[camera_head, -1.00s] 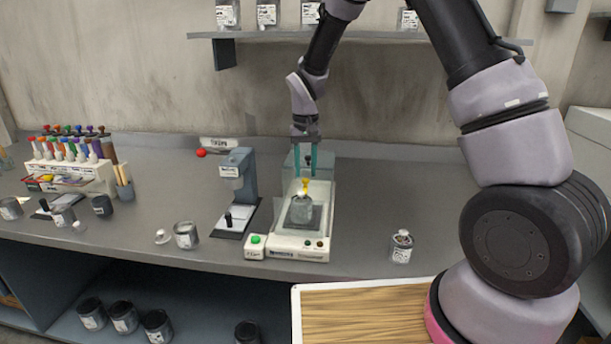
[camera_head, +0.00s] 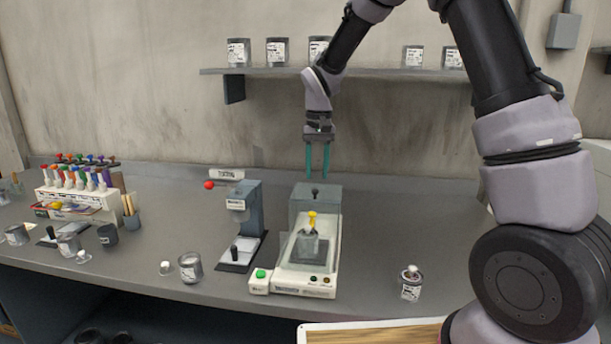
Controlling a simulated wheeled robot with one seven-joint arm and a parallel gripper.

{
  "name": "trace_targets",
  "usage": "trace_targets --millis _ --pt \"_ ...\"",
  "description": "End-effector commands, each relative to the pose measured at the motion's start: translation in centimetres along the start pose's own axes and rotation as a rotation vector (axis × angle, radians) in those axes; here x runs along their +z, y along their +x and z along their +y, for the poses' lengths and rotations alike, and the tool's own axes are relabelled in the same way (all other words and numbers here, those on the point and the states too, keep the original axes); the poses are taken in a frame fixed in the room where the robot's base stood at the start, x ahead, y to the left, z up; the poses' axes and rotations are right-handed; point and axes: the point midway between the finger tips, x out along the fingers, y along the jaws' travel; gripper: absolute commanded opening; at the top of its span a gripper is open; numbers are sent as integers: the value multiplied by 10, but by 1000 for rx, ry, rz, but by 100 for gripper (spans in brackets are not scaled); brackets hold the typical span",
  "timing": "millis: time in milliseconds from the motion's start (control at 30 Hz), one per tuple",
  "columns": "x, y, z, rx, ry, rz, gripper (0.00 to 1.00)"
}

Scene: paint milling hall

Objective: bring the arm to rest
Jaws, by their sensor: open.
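My gripper (camera_head: 317,160) hangs fingers down from my arm, with its two teal fingers apart and nothing between them. It is above the back part of the white milling machine (camera_head: 305,283), clear of it as far as I can see. The machine has a clear cover (camera_head: 330,232) and a grey back block with a dark knob (camera_head: 315,191). A grey jar (camera_head: 309,248) with a yellow-topped piece (camera_head: 312,218) above it sits inside the machine.
A grey stand device (camera_head: 244,215) is left of the machine. A jar (camera_head: 190,267) and a labelled jar (camera_head: 410,284) stand near the front edge. A bottle rack (camera_head: 78,200) is at left. A wall shelf (camera_head: 390,72) holds several tins. The right back counter is clear.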

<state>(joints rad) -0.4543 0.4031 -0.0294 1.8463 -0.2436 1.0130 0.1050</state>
Motion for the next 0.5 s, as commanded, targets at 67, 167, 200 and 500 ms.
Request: trace_targets --millis 67,167,200,500 --pt "7 -30 18 -27 32 37 42" --pt "24 -69 44 -66 75 91 42" --pt "33 -84 56 -82 95 114 42" --pt "118 -168 127 -181 227 298 42"
